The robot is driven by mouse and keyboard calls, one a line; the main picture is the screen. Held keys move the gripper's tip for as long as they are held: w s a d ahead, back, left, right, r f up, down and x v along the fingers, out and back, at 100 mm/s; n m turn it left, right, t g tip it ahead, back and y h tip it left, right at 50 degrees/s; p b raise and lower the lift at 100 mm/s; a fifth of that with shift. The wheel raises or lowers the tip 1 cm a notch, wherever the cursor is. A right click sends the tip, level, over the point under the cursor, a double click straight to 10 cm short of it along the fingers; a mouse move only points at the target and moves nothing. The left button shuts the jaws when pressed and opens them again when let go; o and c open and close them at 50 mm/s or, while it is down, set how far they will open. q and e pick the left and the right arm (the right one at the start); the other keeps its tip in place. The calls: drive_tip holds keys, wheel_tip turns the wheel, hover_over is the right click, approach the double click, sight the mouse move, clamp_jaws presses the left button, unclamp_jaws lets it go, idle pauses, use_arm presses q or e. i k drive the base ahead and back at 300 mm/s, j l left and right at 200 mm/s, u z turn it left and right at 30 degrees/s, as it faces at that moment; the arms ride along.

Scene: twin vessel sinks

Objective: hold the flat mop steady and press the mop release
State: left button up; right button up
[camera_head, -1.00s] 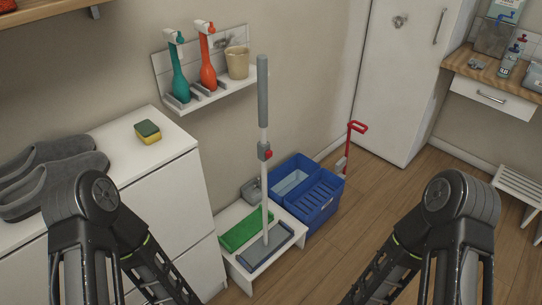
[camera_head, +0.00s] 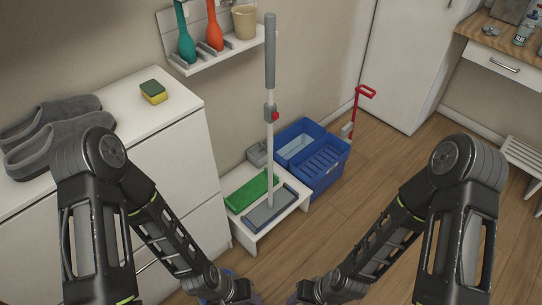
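The flat mop (camera_head: 271,150) stands upright on a low white bench, with a grey grip at the top of its pole and a grey flat head (camera_head: 268,213) at the foot. The mop release (camera_head: 275,116) is a red button on the grey collar partway up the pole. My two arms come in from the lower left and lower right, and both reach toward the bottom middle, well short of the mop. Their gripper fingertips are cut off by the bottom edge. Nothing touches the mop.
The low white bench (camera_head: 245,240) also carries a green tray (camera_head: 250,190). A white cabinet (camera_head: 165,150) with slippers (camera_head: 55,130) and a sponge (camera_head: 153,92) is at left.

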sight(276, 116)
drive_tip(key=k, duration=0.65)
drive_tip(key=u, duration=1.15)
drive_tip(key=l+u, duration=0.15)
drive_tip(key=u, duration=0.2)
drive_tip(key=i+l, duration=0.1)
drive_tip(key=l, duration=0.45)
drive_tip(key=i+l, duration=0.1)
drive_tip(key=l, duration=0.45)
drive_tip(key=i+l, duration=0.1)
drive_tip(key=l, duration=0.5)
drive_tip(key=i+l, duration=0.1)
drive_tip(key=l, duration=0.45)
drive_tip(key=i+l, duration=0.1)
drive_tip(key=l, duration=0.45)
drive_tip(key=i+l, duration=0.1)
drive_tip(key=l, duration=0.45)
